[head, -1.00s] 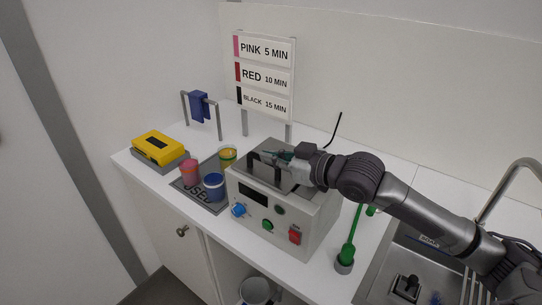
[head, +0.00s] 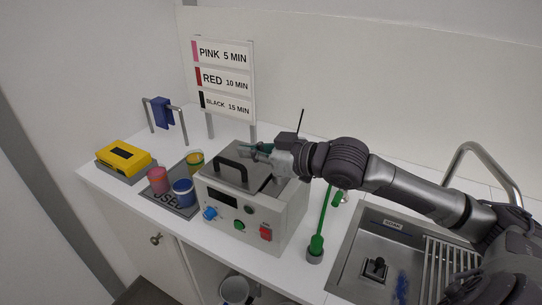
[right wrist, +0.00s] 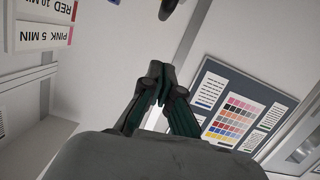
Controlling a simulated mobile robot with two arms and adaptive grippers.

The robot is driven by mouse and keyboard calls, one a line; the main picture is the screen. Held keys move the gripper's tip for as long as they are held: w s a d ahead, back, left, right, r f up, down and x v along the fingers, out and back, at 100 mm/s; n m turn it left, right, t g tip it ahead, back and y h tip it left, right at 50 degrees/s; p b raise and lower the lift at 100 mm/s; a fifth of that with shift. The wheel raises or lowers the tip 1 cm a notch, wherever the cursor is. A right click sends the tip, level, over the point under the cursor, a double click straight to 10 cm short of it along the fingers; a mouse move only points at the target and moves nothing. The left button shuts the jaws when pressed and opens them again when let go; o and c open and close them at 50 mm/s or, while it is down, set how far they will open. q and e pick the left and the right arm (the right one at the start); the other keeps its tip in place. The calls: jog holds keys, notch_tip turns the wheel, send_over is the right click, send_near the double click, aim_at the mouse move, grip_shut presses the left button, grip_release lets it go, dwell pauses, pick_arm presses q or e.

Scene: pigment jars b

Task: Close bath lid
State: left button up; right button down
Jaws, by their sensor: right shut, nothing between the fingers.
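The bath (head: 226,221) is a grey box with knobs, a small dark display and a red switch on its front. Its grey lid (head: 264,181) appears to lie flat on top, with a black arched handle (head: 229,163) standing up from it. My right gripper (head: 250,150) is shut and empty just above the back of the lid, behind the handle; contact cannot be told. In the right wrist view, its dark fingertips (right wrist: 158,76) meet, and the bath is not seen there. My left gripper is out of view.
Left of the bath, pink, blue and yellow jars (head: 183,191) stand on a dark tray, beside a yellow device (head: 123,157). A sign (head: 224,80) stands behind. A green stick in a holder (head: 315,247) and a sink (head: 350,254) lie right.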

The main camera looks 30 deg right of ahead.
jog(key=shift+b+v, duration=1.05)
jog(key=shift+v, duration=1.65)
jog(key=shift+s, duration=0.1)
